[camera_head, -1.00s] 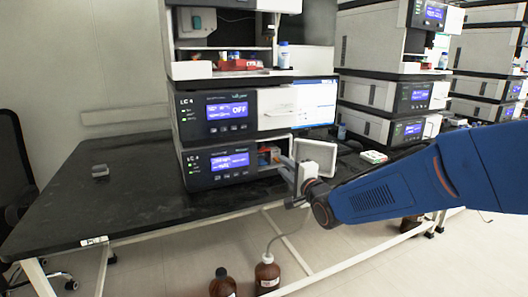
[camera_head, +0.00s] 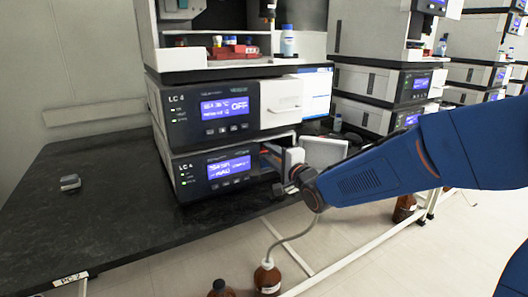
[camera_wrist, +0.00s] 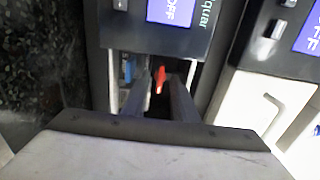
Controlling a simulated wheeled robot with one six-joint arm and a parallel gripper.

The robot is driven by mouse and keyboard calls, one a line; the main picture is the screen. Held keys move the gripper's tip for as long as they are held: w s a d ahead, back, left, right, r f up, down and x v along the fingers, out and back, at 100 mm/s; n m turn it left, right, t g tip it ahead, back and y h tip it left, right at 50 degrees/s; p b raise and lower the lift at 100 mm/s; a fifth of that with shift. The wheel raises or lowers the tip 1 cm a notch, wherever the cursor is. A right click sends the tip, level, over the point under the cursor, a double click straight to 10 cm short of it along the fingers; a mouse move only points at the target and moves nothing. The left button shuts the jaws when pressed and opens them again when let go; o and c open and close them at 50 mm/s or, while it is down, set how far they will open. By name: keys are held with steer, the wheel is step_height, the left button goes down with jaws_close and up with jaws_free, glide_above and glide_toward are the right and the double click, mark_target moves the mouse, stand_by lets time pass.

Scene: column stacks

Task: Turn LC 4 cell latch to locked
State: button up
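The lower LC 4 module (camera_head: 188,178) has its front compartment (camera_head: 270,147) open, with the pale door (camera_head: 326,149) swung out to the right. In the wrist view a small red lever (camera_wrist: 160,77), likely the cell latch, stands roughly upright inside the compartment. My gripper (camera_head: 268,156) reaches into the opening, partly hidden by its own body. In the wrist view its two fingers (camera_wrist: 157,96) are apart, with the red lever showing in the gap between and just beyond their tips. I cannot see contact with the lever.
The upper LC 4 module (camera_head: 205,106) sits directly above, with bottles and red items on the tray over it. A small grey object (camera_head: 70,182) lies on the black bench (camera_head: 100,215), which is otherwise clear at left. Brown bottles (camera_head: 267,277) stand below the bench edge.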

steer(key=shift+w+a, duration=0.1)
steer(key=shift+w, duration=0.05)
jaws_close()
steer(key=shift+n, duration=0.3)
steer(key=n, duration=1.7)
steer(key=shift+n, duration=0.3)
stand_by(0.3)
